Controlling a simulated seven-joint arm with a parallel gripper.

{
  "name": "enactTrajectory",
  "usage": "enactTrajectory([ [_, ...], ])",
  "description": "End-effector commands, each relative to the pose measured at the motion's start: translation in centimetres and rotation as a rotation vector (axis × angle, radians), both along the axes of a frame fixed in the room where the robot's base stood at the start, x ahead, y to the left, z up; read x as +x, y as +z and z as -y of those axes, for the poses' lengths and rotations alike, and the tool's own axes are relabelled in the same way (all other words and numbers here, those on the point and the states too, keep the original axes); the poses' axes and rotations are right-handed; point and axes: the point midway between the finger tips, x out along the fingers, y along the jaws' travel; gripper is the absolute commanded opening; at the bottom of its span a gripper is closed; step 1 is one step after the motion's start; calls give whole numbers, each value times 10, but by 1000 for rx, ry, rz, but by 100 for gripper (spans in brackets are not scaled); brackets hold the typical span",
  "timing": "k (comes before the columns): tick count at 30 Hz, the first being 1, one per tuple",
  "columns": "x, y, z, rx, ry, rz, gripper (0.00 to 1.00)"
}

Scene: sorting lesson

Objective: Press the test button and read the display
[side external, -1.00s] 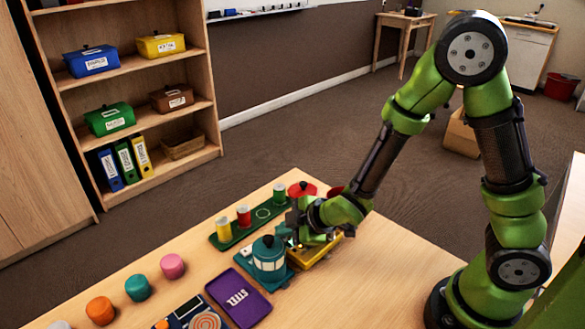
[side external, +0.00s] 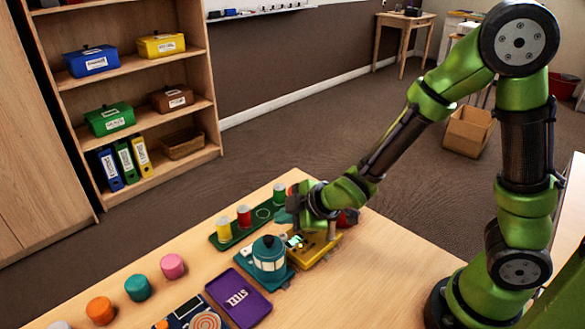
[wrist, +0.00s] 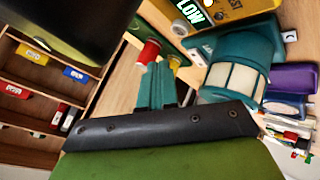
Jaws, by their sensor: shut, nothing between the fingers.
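The yellow tester box (side external: 316,250) stands on the table beside the teal lantern-like object. Its small lit display (side external: 295,240) faces up, and in the wrist view the display (wrist: 188,9) reads "LOW" in bright letters. Lettering that looks like "TEST" shows beside it, cut by the frame edge. I cannot make out the button itself. My gripper (side external: 288,212) is just behind the box's display end, above the green tray, apart from the display. In the wrist view its teal fingers (wrist: 157,85) are together and empty.
The teal lantern-like object (side external: 269,258) stands close by on the left. A green tray (side external: 235,238) holds yellow, red and green spools behind. A purple case (side external: 238,297) lies in front. A red object (side external: 348,217) is partly hidden behind my gripper. The table's right side is clear.

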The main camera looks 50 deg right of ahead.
Motion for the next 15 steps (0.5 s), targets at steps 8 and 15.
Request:
enactTrajectory([
  [8, 0, 25, 0, 1, 0, 3, 0],
  [15, 0, 28, 0, -1, 1, 0, 0],
])
